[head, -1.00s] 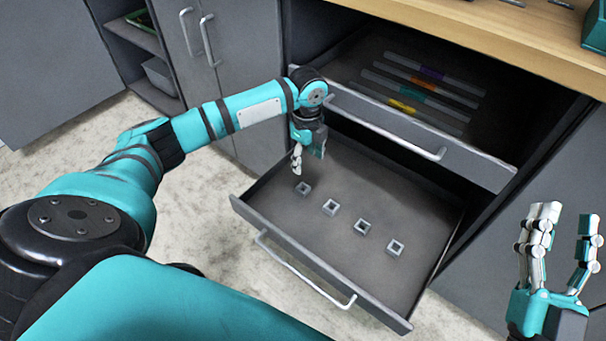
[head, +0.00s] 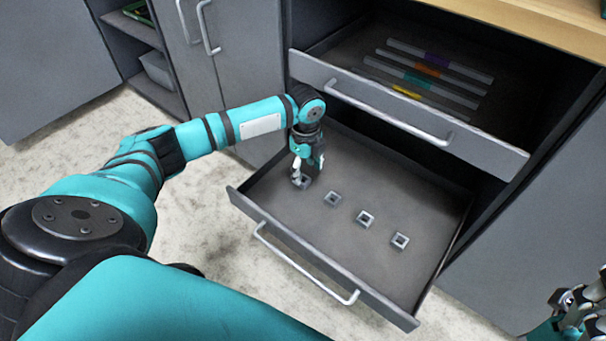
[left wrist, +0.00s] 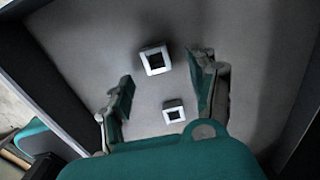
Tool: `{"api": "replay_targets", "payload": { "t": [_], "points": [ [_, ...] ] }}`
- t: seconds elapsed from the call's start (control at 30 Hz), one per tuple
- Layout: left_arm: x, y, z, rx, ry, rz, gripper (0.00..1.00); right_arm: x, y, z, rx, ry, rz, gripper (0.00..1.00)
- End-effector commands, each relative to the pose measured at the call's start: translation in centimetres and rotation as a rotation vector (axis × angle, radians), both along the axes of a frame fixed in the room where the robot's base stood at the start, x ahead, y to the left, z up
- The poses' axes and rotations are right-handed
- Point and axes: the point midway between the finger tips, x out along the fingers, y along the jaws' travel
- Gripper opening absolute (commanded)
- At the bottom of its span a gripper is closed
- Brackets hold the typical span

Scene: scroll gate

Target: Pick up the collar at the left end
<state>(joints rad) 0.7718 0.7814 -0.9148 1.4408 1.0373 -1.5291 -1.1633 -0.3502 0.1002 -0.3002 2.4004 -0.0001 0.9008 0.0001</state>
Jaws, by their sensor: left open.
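Several square grey collars stand in a row on the floor of the open lower drawer (head: 395,185). The collar at the left end (head: 300,182) is partly hidden by my left gripper (head: 299,172), which is low over it with fingers pointing down. The other collars (head: 332,198) (head: 365,218) (head: 400,241) stand clear to its right. In the left wrist view, the fingers of my left gripper (left wrist: 163,75) are spread. One collar (left wrist: 154,60) shows near the fingertips and another (left wrist: 174,111) nearer the palm; neither is gripped. My right gripper (head: 580,300) is partly cut off at the right edge.
The upper drawer (head: 400,118) is also pulled out and overhangs the back of the lower one. It holds several grey bars with coloured bands. The lower drawer's front wall and handle (head: 300,272) lie on the near side. A wooden countertop (head: 530,25) is above.

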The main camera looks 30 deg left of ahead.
Motion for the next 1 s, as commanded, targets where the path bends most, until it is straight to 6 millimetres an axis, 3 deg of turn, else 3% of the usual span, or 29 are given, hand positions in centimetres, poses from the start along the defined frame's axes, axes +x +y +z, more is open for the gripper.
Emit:
{"api": "replay_targets", "payload": {
  "t": [0.03, 0.1, 0.2, 0.47, 0.9, 1.0],
  "points": [
    [-0.2, 0.2, -1.5, 0.001, 0.002, 0.0, 0.6, 0.0, 0.0, -1.2, 0.001, -0.003, 0.0, 0.4],
    [-0.4, 0.3, -2.7, 0.001, 0.003, 0.0, 0.6, 0.0, 0.0, -2.1, 0.0, -0.001, 0.0, 0.4],
    [-0.3, 0.3, -3.8, 0.001, 0.001, 0.0, 0.6, 0.1, 0.0, -2.3, 0.0, -0.005, 0.0, 0.4],
    [-0.3, 0.3, -3.8, 0.001, 0.0, -0.001, 0.6, 0.1, 0.1, -2.1, -0.001, -0.009, 0.001, 0.4],
    [-0.3, 0.2, -3.8, 0.001, 0.001, -0.001, 0.02, 0.1, 0.0, -2.1, -0.001, -0.009, 0.001, 0.4],
    [-0.3, 0.2, -3.8, 0.001, 0.0, -0.001, 0.0, 0.1, 0.0, -2.1, -0.001, -0.009, 0.0, 0.4]
  ]
}}
